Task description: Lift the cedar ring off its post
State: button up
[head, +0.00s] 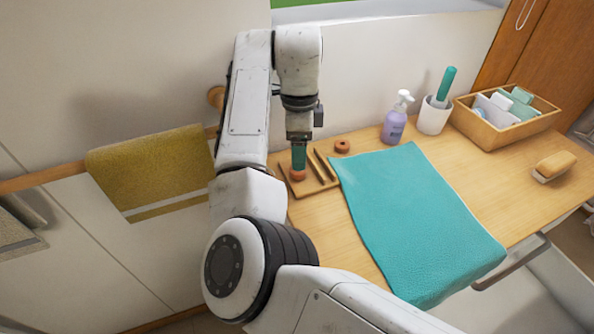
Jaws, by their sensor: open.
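A small reddish-orange ring-like piece (297,176), likely the cedar ring, is at the left part of a wooden board (308,189) on the table. My gripper (298,168) points straight down right above it, its teal lower end at or very near the piece. The jaws are open, but the gap between them is too small to make out. The post under the piece is hidden. A second reddish-brown ring (342,146) with a dark hole lies to the right, behind the board.
Dark slim bars (321,164) stand on the board just right of my gripper. A teal mat (415,220) covers the table's middle. A lilac pump bottle (394,125), a white cup (433,117) and a wooden box (505,122) stand along the back.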

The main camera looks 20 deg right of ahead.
jog(key=shift+f, duration=2.75)
jog(key=shift+c, duration=0.3)
jog(key=c, duration=1.1)
